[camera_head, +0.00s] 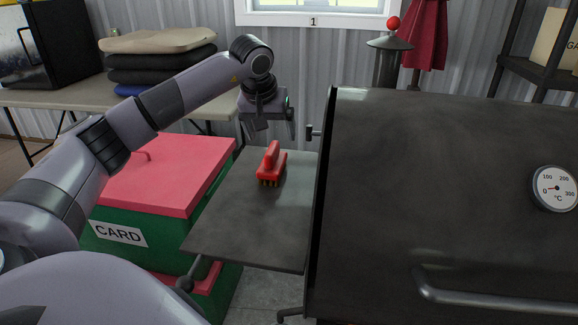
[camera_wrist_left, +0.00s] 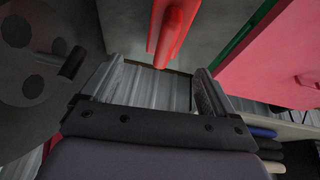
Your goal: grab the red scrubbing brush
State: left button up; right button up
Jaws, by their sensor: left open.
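The red scrubbing brush (camera_head: 271,165) lies on the grey side shelf (camera_head: 245,218) of the grill, handle up and bristles down. My left gripper (camera_head: 266,128) is above and behind the brush, apart from it, with its fingers pointing down. In the left wrist view the gripper (camera_wrist_left: 160,82) is open and empty, and the brush (camera_wrist_left: 172,35) shows just beyond the gap between the fingers. The brush is partly cut off by the top edge there. My right gripper is not in view.
The large dark grill lid (camera_head: 430,190) with a temperature gauge stands right of the shelf. A green bin with a pink lid (camera_head: 165,172) stands to the left. A table with stacked cushions (camera_head: 160,58) is behind. The shelf around the brush is clear.

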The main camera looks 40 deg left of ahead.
aim_at(272, 147)
pick_arm(q)
jog(key=shift+s+a+f, duration=0.15)
jog(key=shift+f, duration=0.25)
jog(key=x, duration=0.4)
jog(key=b+x, duration=0.1)
jog(key=x, duration=0.1)
jog(key=shift+s+f, duration=0.2)
jog(key=shift+f, duration=0.35)
jog(key=shift+c, duration=0.3)
jog(key=c, duration=1.2)
jog(key=shift+o, duration=0.2)
jog(key=shift+r, duration=0.15)
